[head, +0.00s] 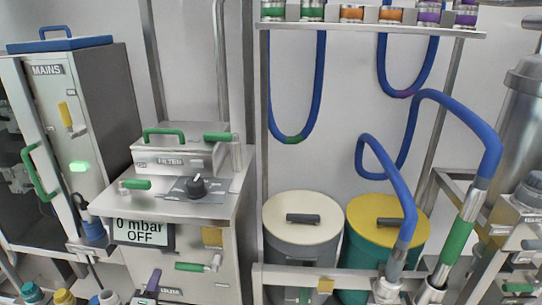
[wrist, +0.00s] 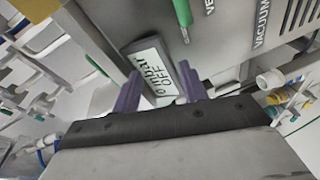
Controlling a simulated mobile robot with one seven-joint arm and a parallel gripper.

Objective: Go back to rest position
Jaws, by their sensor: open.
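My gripper (wrist: 159,68) shows in the wrist view with its two purple fingers spread apart and nothing between them. Beyond the fingers is the tilted display reading 0 mbar OFF (wrist: 148,70), which also shows in the head view (head: 140,232) on the front of the steel filter cabinet (head: 190,207). A purple piece at the bottom edge of the head view, below this cabinet, looks like part of my gripper. A bin with a cream lid (head: 303,235) and a green bin with a yellow lid (head: 355,222) stand behind a steel rail, apart from my gripper.
The MAINS cabinet (head: 104,95) with a green lit button stands at the left. Blue hoses (head: 463,112) hang from the frame and loop in front of the yellow-lidded bin. A shelf (head: 370,29) with coloured couplings runs along the top. Pipework fills the right side.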

